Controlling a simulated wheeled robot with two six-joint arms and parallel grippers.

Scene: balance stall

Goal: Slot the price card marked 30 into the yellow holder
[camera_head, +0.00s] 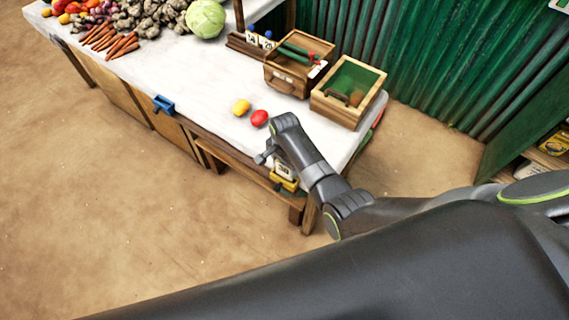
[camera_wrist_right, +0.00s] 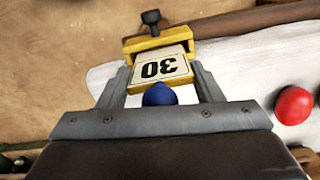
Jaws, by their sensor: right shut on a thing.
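The price card marked 30 (camera_wrist_right: 160,70) is a cream card with a blue knob (camera_wrist_right: 160,95), upside down in the right wrist view. My right gripper (camera_wrist_right: 161,84) is shut on the card, with a finger at each side. The yellow holder (camera_wrist_right: 155,41) is directly beyond the card's far edge; they touch or overlap, but how deep the card sits is unclear. In the head view the yellow holder (camera_head: 284,184) is at the table's front edge, below my right gripper (camera_head: 265,156), and the card (camera_head: 286,170) shows just above it. My left gripper is out of view.
A blue holder (camera_head: 163,105) is on the table's front edge further left. A yellow ball (camera_head: 241,107) and a red ball (camera_head: 259,118) lie near my right gripper. A wooden rack (camera_head: 246,46) with other cards, two wooden boxes (camera_head: 347,92) and vegetables stand behind.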

